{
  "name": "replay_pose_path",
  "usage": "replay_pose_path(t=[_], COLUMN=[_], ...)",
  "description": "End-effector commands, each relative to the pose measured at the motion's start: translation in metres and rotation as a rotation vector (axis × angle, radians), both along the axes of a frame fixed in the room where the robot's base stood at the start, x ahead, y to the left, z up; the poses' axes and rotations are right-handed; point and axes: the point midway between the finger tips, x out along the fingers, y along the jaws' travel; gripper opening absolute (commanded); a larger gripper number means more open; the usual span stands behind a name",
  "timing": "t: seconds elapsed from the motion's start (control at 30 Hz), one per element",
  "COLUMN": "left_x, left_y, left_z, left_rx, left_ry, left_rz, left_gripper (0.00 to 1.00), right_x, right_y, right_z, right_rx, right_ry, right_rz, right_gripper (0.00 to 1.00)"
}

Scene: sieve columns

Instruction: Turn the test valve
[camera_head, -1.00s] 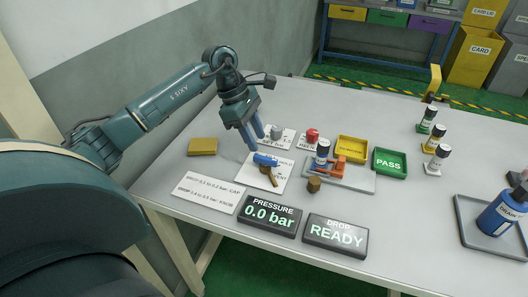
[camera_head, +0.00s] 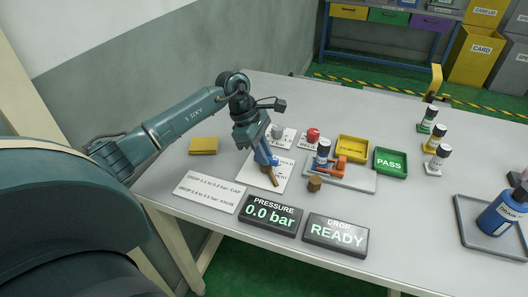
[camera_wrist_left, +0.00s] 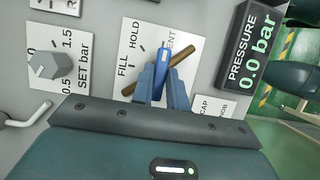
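The test valve has a blue lever (camera_wrist_left: 165,67) over a brass pipe (camera_wrist_left: 183,55), on a white card (camera_head: 250,172) marked FILL, HOLD and VENT. In the left wrist view the lever's far end points up, near the VENT lettering. My left gripper (camera_wrist_left: 159,86) is down at the valve, with one finger on each side of the lever. I cannot tell whether the fingers press on it. In the head view the gripper (camera_head: 266,157) hides much of the lever; the brass pipe (camera_head: 271,178) shows below it. My right gripper is not in view.
A pressure display (camera_head: 270,215) reads 0.0 bar; a drop display (camera_head: 336,236) reads READY. A grey knob (camera_wrist_left: 50,66) on a SET bar card and a red knob (camera_head: 313,135) stand close by. A grey tray (camera_head: 350,184) with an orange clamp (camera_head: 341,163) lies to the right.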

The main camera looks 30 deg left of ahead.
Motion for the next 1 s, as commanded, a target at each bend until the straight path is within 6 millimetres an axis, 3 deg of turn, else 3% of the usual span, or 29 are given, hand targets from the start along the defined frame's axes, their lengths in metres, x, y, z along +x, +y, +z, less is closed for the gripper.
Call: replay_pose_path(t=[0.17, 0.57, 1.0], left_x=[0.0001, -0.0005, -0.0026], left_y=[0.0001, 0.0003, -0.0005], left_z=[0.0003, 0.0002, 0.0004], left_rx=[0.0, 0.001, 0.001], left_ry=[0.0, 0.001, -0.001], left_rz=[0.0, 0.035, 0.344], left_gripper=[0.0, 0.0, 0.0], right_x=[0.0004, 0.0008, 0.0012], right_y=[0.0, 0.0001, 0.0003], right_z=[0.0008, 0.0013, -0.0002], right_rx=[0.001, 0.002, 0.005], right_ry=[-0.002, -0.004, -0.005], right_rz=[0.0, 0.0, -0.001], right_gripper=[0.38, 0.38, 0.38])
